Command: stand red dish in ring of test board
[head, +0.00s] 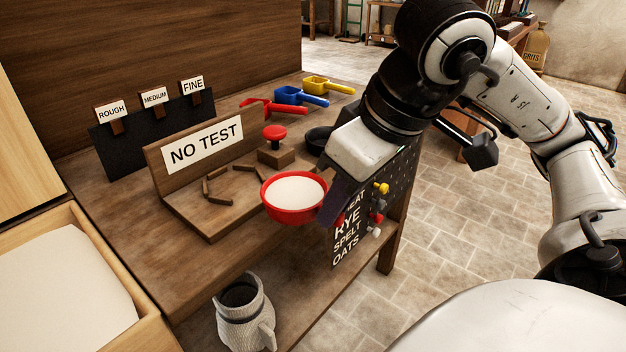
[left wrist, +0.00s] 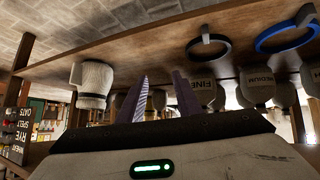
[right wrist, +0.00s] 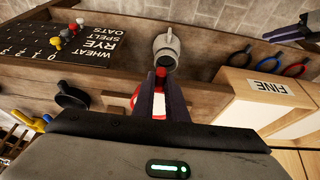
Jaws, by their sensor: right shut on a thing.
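The red dish (head: 294,212), filled with white stuff, is held at its right rim by my right gripper (head: 328,206). It appears level, off the table, by the front right edge of the test board (head: 190,215). In the right wrist view red and white parts of the dish (right wrist: 158,104) show between the shut fingers (right wrist: 162,88). The ring (head: 232,184) is a broken circle of low wooden pieces on the board, left of the dish, and is empty. My left gripper (left wrist: 160,98) is open and empty in the left wrist view, away from the board.
The board's back bears a NO TEST sign (head: 203,146). A red-topped stamp (head: 274,142) on a wooden block stands behind the dish. Red, blue and yellow scoops (head: 290,97) lie farther back. A peg panel (head: 378,190) is at right. A grey jug (head: 245,315) stands below in front.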

